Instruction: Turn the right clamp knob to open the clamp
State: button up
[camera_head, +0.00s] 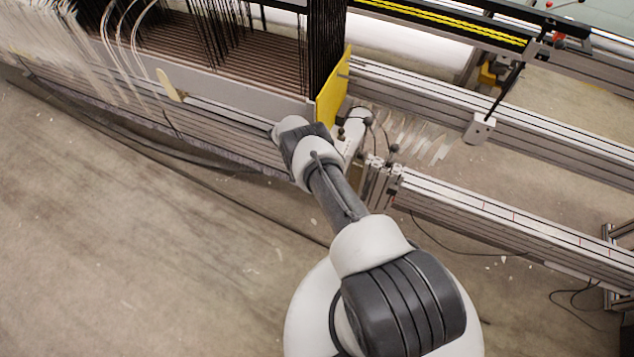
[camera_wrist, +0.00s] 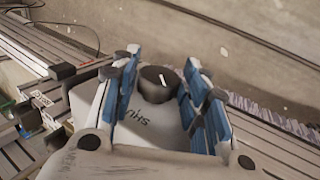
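A round black knob (camera_wrist: 157,85) with a short white line on its top shows in the wrist view. It stands on a pale grey housing (camera_wrist: 145,128) with dark lettering, seen upside down. My gripper (camera_wrist: 163,74) is open, with blue-padded fingers on the left and right of the knob. Gaps show between the pads and the knob's sides, so it does not look gripped. In the head view my arm reaches to the frame near the yellow plate (camera_head: 333,92); the knob cannot be made out there, and my fingers are not clear. The clamp's jaws cannot be made out.
Aluminium rails (camera_head: 500,215) run to the right from the work spot. A long grooved beam (camera_head: 225,130) with black and white threads above it lies on the left. Loose cables (camera_head: 165,150) hang along its front. The concrete floor (camera_head: 130,255) in front is clear.

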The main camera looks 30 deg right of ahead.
jog(key=o, duration=0.3)
jog(key=v, duration=1.2)
jog(key=shift+w, duration=0.1)
